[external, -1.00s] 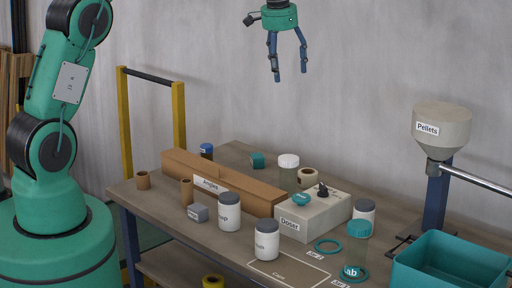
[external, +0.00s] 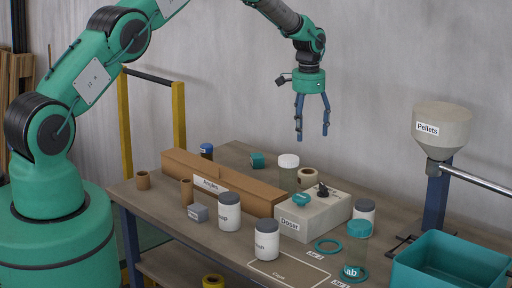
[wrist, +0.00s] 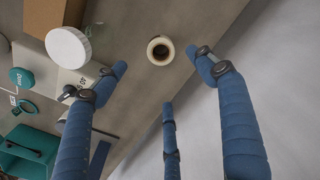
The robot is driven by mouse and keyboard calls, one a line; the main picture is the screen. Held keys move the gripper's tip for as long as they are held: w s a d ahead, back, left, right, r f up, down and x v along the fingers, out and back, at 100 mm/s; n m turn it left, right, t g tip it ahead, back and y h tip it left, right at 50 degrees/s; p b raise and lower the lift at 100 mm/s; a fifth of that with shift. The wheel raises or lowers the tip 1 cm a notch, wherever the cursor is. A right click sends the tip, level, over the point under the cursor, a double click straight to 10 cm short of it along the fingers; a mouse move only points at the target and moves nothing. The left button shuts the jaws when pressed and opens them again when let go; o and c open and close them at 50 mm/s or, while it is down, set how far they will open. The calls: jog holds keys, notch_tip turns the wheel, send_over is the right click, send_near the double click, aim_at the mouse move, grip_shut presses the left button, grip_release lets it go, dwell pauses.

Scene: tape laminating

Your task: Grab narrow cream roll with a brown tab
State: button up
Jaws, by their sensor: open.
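A cream roll (external: 309,175) with a dark hollow core lies on the far part of the workbench, behind the grey doser box and right of the white-lidded jar. It also shows in the wrist view (wrist: 160,50), near the top centre. I cannot make out a brown tab on it. My gripper (external: 312,132) has blue fingers, spread open and empty. It hangs well above the bench, above the roll in the external view. In the wrist view the roll shows just beyond the fingertips (wrist: 156,70), between the left and right fingers.
The white-lidded jar (external: 288,162) stands close to the roll. The doser box (external: 310,220) with its knob is in front of it. Brown angled pieces (external: 235,190), several jars and brown tubes crowd the bench's left and front. A pellet hopper (external: 442,130) and teal bin (external: 450,265) are at the right.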

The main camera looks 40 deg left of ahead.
jog(key=shift+w+f, duration=0.15)
jog(key=shift+f, duration=0.4)
jog(key=shift+f, duration=0.15)
send_over(308, 171)
jog(key=s+d, duration=0.1)
jog(key=s, duration=0.1)
jog(key=shift+w+f+b, duration=0.2)
jog(key=shift+f+b, duration=0.15)
jog(key=shift+f, duration=3.8)
jog(key=shift+d+f+b, duration=0.1)
jog(key=shift+f+b, duration=0.2)
jog(key=shift+f, duration=2.3)
jog(key=c, duration=1.3)
jog(key=shift+o, duration=0.2)
jog(key=shift+r, duration=0.2)
